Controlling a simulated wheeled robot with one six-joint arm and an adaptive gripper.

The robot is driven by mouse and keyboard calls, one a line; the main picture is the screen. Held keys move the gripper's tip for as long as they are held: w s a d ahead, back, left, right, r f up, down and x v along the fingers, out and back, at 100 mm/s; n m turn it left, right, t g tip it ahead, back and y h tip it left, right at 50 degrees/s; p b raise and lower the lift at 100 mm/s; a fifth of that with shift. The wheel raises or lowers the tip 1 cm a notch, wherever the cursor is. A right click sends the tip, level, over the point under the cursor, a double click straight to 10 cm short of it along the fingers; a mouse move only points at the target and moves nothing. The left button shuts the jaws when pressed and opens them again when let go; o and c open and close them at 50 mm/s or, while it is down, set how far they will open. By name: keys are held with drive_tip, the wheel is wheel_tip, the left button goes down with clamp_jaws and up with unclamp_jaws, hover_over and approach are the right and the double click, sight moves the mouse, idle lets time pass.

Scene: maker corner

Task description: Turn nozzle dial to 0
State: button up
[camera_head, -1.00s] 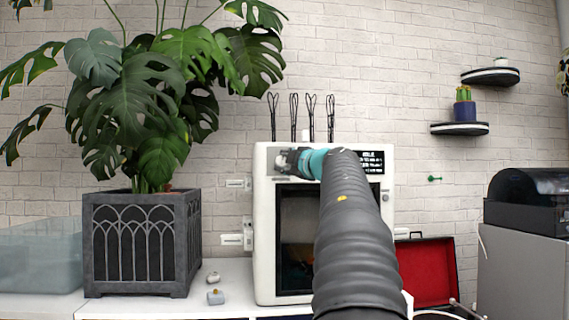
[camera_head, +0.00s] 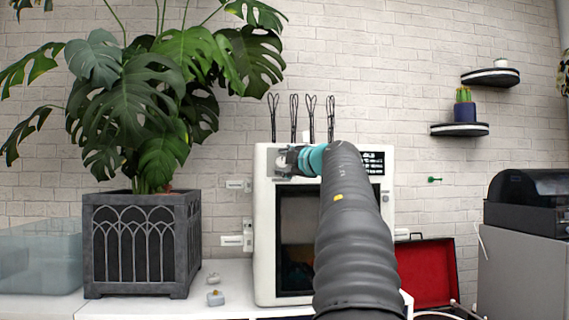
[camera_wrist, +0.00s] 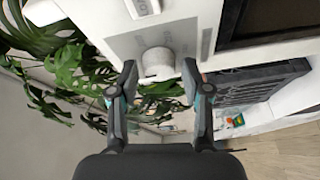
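The white 3D printer (camera_head: 263,225) stands on the counter with its dark window facing me. In the wrist view, the round white nozzle dial (camera_wrist: 158,62) sticks out from a grey panel on the printer's front. My gripper (camera_head: 284,162) is at the upper left of the printer front. In the wrist view my gripper (camera_wrist: 159,78) is open, with one finger on each side of the dial and gaps visible between dial and fingers. I cannot read the dial's setting or any marks. My arm covers part of the printer's window and display (camera_head: 373,162).
A large potted plant (camera_head: 143,240) stands close on the left. Several black wire tools (camera_head: 294,115) rise above the printer. An open red case (camera_head: 428,272) lies to the right. Two small items (camera_head: 215,297) lie on the counter (camera_head: 170,308) by the planter.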

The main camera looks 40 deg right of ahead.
drive_tip(key=shift+s, duration=0.1)
drive_tip(key=s+a, duration=0.1)
drive_tip(key=s, duration=1)
drive_tip(key=shift+s+a+f, duration=0.15)
drive_tip(key=shift+s+a, duration=0.15)
drive_tip(key=shift+s, duration=0.05)
drive_tip(key=w+a+f+m+t+h, duration=0.15)
drive_tip(key=a+f+m+h, duration=0.3)
drive_tip(key=a+m, duration=0.55)
drive_tip(key=s+a+f+m+g+y, duration=0.1)
drive_tip(key=s+a+f+g, duration=0.3)
drive_tip(key=f, duration=1)
drive_tip(key=s+a+f+m+g+y, duration=0.1)
drive_tip(key=s+a+f+g+y, duration=0.2)
drive_tip(key=a+f, duration=1)
drive_tip(key=s+a+f+m+g+y, duration=0.2)
drive_tip(key=s+a+f+g, duration=0.5)
drive_tip(key=s+f, duration=0.5)
wheel_tip(320, 180, down, 5)
drive_tip(key=shift+a+r+y, duration=0.15)
drive_tip(key=shift+a+y, duration=0.4)
drive_tip(key=shift+a, duration=0.25)
drive_tip(key=shift+s, duration=0.1)
